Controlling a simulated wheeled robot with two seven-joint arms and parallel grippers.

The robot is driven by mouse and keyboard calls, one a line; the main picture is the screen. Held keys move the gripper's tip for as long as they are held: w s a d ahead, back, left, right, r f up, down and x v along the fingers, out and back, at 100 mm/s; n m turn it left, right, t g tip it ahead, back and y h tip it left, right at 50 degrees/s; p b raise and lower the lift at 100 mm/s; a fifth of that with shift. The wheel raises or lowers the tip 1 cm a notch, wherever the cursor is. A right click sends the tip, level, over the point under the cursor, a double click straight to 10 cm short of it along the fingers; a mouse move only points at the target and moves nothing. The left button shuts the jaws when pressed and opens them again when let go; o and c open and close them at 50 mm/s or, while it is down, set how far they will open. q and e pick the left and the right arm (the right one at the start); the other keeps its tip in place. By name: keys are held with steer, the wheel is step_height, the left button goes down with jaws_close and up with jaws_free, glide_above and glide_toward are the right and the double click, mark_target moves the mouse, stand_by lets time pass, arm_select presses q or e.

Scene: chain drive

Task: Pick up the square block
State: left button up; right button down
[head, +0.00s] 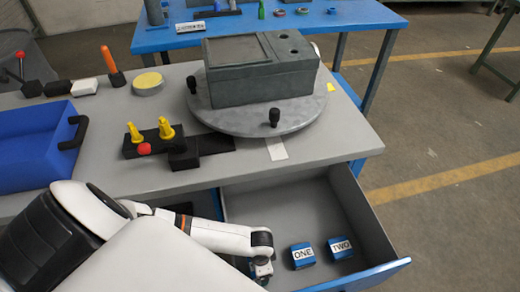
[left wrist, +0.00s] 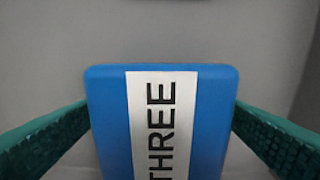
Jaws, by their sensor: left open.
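A blue block with a white label reading THREE (left wrist: 205,125) fills the middle of the left wrist view. My left gripper (left wrist: 160,135) is open, with one green finger on each side of this block; whether they touch it is unclear. In the head view my left gripper (head: 262,270) reaches down into the open drawer and mostly hides that block. Two more blue blocks, labelled ONE (head: 302,256) and TWO (head: 340,248), lie to its right in the drawer. No label says which block is the square one. My right gripper is not in view.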

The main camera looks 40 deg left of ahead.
arm_select(q)
steer(key=c, duration=1.3)
steer(key=shift+r, duration=0.15)
